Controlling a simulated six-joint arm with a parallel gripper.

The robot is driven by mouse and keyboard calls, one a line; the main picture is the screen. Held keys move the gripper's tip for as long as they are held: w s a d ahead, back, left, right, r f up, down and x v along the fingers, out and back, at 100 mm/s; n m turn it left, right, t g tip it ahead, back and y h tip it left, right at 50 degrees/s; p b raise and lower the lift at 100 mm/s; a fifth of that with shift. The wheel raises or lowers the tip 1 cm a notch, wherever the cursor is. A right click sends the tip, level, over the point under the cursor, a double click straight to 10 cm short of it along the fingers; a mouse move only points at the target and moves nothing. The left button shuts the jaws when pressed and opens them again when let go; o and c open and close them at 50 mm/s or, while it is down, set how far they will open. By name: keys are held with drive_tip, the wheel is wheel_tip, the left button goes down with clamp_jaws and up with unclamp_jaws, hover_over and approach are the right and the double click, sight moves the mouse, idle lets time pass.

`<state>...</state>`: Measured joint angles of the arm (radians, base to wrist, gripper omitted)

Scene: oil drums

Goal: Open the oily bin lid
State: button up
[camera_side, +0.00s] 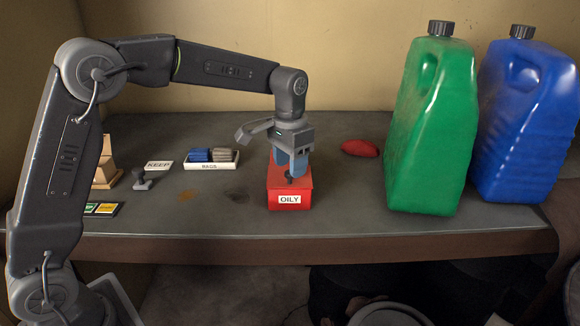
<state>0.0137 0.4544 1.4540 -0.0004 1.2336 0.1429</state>
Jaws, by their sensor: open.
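The red oily bin (305,201) stands near the front middle of the table, with a white label reading OILY on its front. Its red lid (303,183) looks closed. A small dark knob (288,177) shows on the lid. My gripper (291,172) points down over the bin from above, with its blue fingers open on either side around the knob. I cannot tell whether the fingers touch the knob or the lid. My gripper hides part of the lid's back.
A green jug (432,125) and a blue jug (527,120) stand at the right. A red cloth-like lump (360,148) lies behind the bin to the right. A white RAGS tray (210,166), a KEEP sign (159,165) and a dark stamp-like object (142,181) are to the left.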

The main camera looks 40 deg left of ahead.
drive_tip(key=shift+f, duration=0.7)
drive_tip(key=shift+c, duration=0.5)
clamp_jaws()
